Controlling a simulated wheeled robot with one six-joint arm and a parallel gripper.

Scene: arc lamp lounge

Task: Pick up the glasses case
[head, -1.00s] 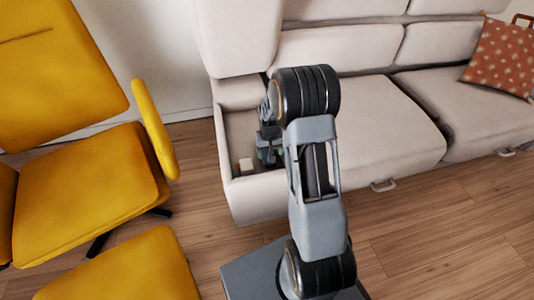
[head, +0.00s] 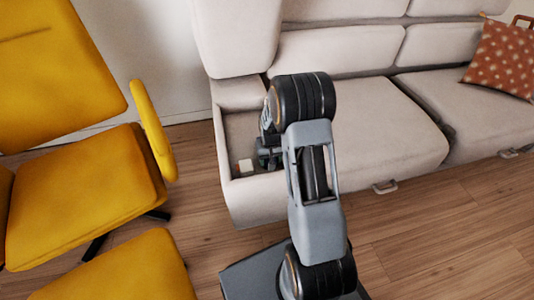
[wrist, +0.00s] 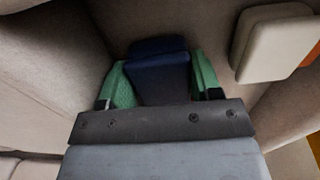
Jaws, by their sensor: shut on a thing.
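The glasses case (wrist: 158,68) is a dark blue, box-like thing in the wrist view. My gripper (wrist: 160,75) is shut on it, with one green finger against each side. In the head view my gripper (head: 268,157) is small and dark, down inside the open compartment (head: 230,140) at the left end of the sofa. The case cannot be made out in the head view, as my arm and gripper cover that spot. Whether the case touches the compartment floor cannot be told.
A cream block (wrist: 275,42) lies beside the case, and it shows as a small pale block in the head view (head: 245,166). The compartment walls stand close around my gripper. A yellow chair (head: 80,195) is at left. A patterned cushion (head: 500,58) lies at right.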

